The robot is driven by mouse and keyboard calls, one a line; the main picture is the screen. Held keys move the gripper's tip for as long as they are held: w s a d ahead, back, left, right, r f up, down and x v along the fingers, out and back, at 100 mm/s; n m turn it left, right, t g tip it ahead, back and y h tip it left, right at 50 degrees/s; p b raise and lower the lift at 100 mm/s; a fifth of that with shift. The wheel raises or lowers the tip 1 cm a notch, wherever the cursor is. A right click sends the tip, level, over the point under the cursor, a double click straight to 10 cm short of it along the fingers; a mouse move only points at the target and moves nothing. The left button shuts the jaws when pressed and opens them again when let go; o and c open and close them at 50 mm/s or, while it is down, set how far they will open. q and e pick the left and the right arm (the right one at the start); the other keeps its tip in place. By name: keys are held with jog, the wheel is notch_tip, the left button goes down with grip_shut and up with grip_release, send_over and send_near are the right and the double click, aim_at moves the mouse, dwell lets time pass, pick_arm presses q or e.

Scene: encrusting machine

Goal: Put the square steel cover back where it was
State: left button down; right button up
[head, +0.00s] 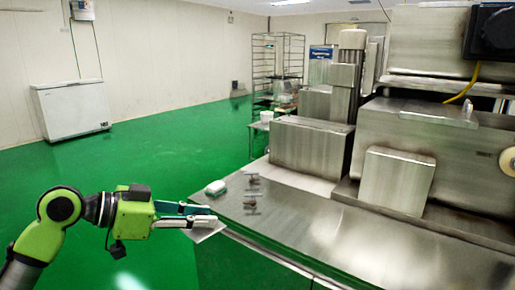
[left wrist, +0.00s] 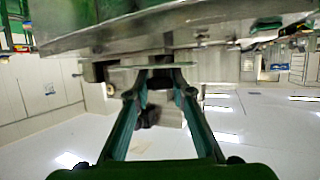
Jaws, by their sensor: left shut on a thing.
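My left gripper (head: 207,217) comes in from the left and is shut on the square steel cover (head: 208,232), a thin, light grey plate. Part of the cover is hidden under the fingers. The cover is at the left edge of the steel worktop, and I cannot tell whether it touches the worktop. In the left wrist view, the cover (left wrist: 150,66) shows nearly edge-on as a thin pale strip at the fingertips. The place where it was cannot be told from these frames. My right gripper is in neither view.
The steel worktop (head: 300,225) carries a white and green block (head: 216,187) and small metal fittings (head: 251,198) near the cover. Steel machine housings (head: 397,180) stand behind and to the right. The worktop's front middle is clear. Open green floor (head: 150,155) lies left.

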pick_arm(q)
jog(key=s+a+f, duration=0.3)
jog(key=s+f, duration=0.4)
jog(key=s, duration=0.1)
jog(key=s+a+f+n, duration=0.1)
jog(key=s+a+f, duration=0.2)
jog(key=s+f, duration=0.5)
jog(key=shift+s+a+t+y, duration=0.3)
jog(key=shift+s+t+y, duration=0.1)
